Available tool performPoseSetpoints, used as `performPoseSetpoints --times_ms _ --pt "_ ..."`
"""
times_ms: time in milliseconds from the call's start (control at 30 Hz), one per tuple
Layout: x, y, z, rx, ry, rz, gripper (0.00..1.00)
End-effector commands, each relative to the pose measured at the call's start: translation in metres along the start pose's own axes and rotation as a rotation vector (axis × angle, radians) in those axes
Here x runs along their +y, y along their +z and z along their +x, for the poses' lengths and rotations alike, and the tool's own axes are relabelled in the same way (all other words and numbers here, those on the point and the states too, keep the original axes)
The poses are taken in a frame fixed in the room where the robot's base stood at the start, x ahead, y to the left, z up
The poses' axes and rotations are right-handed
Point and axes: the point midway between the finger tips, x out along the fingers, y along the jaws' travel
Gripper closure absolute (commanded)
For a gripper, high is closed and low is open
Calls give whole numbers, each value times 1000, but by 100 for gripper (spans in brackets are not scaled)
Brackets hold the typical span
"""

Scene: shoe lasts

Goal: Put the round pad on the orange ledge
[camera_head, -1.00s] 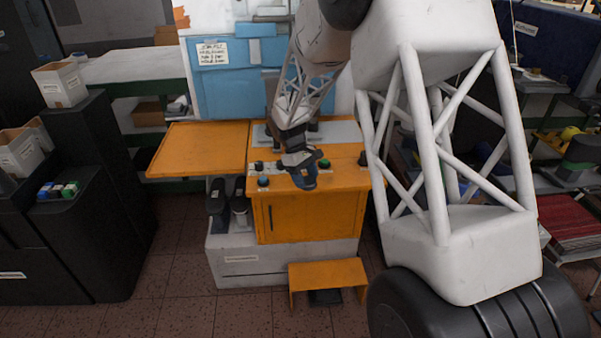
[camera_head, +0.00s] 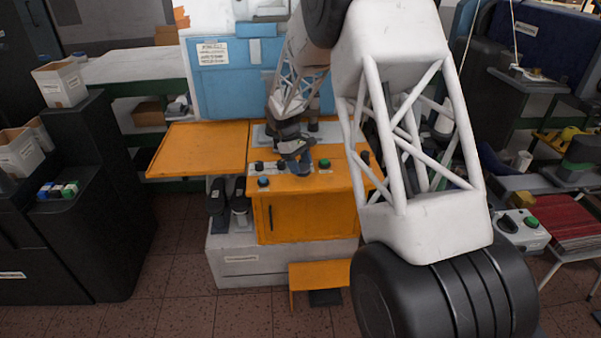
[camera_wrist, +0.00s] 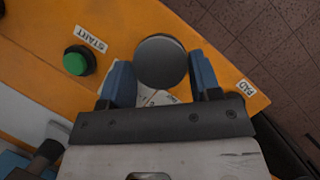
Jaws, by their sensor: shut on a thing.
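The round pad (camera_wrist: 161,59) is a dark grey disc in the wrist view, held between the two blue fingers of my gripper (camera_wrist: 160,75). I cannot tell how far it is above the orange surface. In the head view my gripper (camera_head: 299,170) is over the front of the orange machine top (camera_head: 335,180); the pad cannot be made out there. A flat, empty orange ledge (camera_head: 200,147) extends left from the machine top in the head view.
More knobs line the top. A blue panel (camera_head: 225,85) stands behind. A small orange step (camera_head: 318,275) is on the floor.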

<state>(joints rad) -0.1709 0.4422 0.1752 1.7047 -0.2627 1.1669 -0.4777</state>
Motion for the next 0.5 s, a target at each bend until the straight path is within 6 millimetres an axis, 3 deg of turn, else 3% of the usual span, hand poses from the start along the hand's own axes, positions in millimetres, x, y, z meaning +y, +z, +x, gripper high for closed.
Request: performPoseSetpoints --times_ms 167,500 --pt "0 -1 3 0 0 0 81" --pt "0 -13 30 0 0 0 81"
